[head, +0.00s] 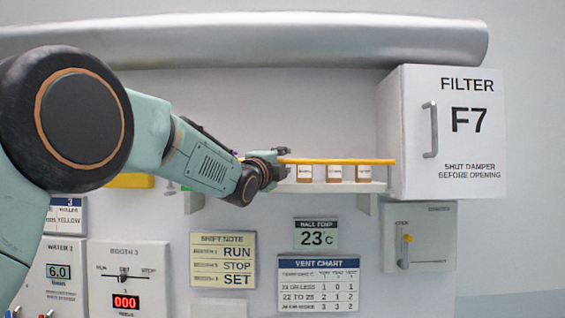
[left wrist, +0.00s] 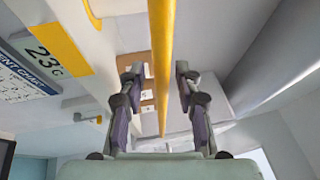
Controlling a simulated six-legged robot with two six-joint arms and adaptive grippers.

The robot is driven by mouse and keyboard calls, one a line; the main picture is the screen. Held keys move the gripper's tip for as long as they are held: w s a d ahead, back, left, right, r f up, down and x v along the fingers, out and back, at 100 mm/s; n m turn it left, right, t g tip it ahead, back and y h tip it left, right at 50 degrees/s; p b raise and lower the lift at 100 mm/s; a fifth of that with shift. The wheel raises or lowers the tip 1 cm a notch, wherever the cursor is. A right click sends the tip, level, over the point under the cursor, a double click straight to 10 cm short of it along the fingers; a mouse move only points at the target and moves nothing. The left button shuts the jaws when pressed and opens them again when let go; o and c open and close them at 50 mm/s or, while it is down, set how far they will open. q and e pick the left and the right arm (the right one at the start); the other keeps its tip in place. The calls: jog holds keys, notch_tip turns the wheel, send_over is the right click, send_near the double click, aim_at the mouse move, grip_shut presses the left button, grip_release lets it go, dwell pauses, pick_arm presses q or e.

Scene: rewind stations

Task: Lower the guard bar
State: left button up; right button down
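The guard bar (head: 340,161), a thin yellow bar, lies level in front of a white wall shelf (head: 330,187) in the head view. My left gripper (head: 284,162) is at the bar's left visible part; the wrist hides what lies behind it. In the left wrist view the bar (left wrist: 161,50) runs between the two fingers of my left gripper (left wrist: 159,72). The fingers are apart, one on each side of the bar, with narrow gaps showing. My right gripper is in neither view.
Small brown-and-white labelled jars (head: 334,173) stand on the shelf behind the bar. A white filter cabinet (head: 455,130) juts out at the right end. A silver duct (head: 250,40) runs above. Signs and a vent chart (head: 318,283) hang below.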

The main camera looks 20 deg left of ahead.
pick_arm(q)
jog(key=shift+a, duration=0.15)
jog(key=shift+c, duration=0.8)
jog(key=shift+d+r, duration=0.1)
jog(key=shift+d, duration=0.95)
grip_shut()
jog(key=shift+a, duration=0.3)
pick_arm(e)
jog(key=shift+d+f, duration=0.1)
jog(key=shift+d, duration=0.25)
pick_arm(q)
jog(key=shift+d, duration=0.15)
